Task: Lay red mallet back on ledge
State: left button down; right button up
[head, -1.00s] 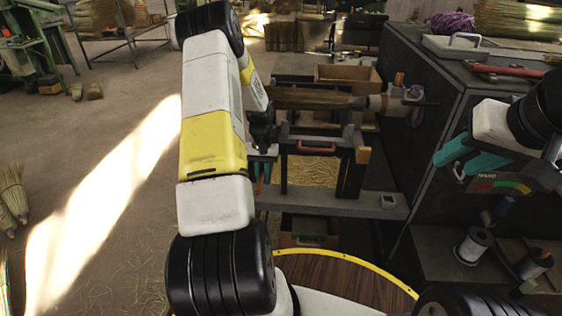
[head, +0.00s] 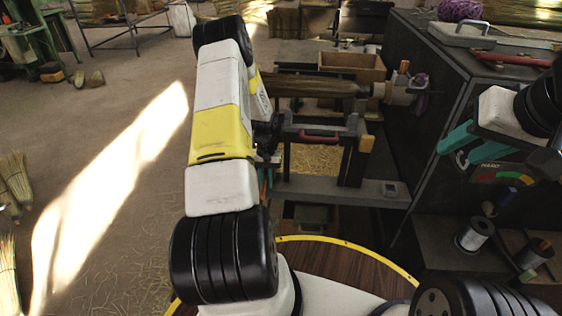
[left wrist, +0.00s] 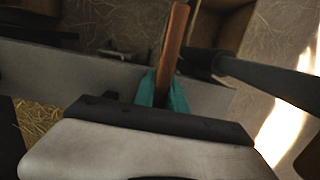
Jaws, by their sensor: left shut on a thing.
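My left gripper (head: 265,176) is low beside the left end of the winding frame, mostly hidden behind my own arm in the head view. In the left wrist view its teal fingers (left wrist: 163,92) are shut on a reddish-brown handle (left wrist: 174,45), which I take to be the red mallet's. The handle points away from the fingers; no mallet head is visible. A grey ledge-like beam (head: 340,190) runs across the front of the frame; whether it is the task's ledge I cannot tell. My right gripper (head: 452,153) is open and empty, beside the dark cabinet.
A broom bundle (head: 315,87) lies horizontally in the clamp (head: 398,92) behind the frame. A red-handled tool (head: 515,83) lies on the dark cabinet (head: 450,68). Wire spools (head: 474,234) stand on a low shelf at right. The floor at left is mostly open.

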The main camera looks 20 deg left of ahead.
pick_arm(q)
jog(key=c, duration=1.3)
grip_release()
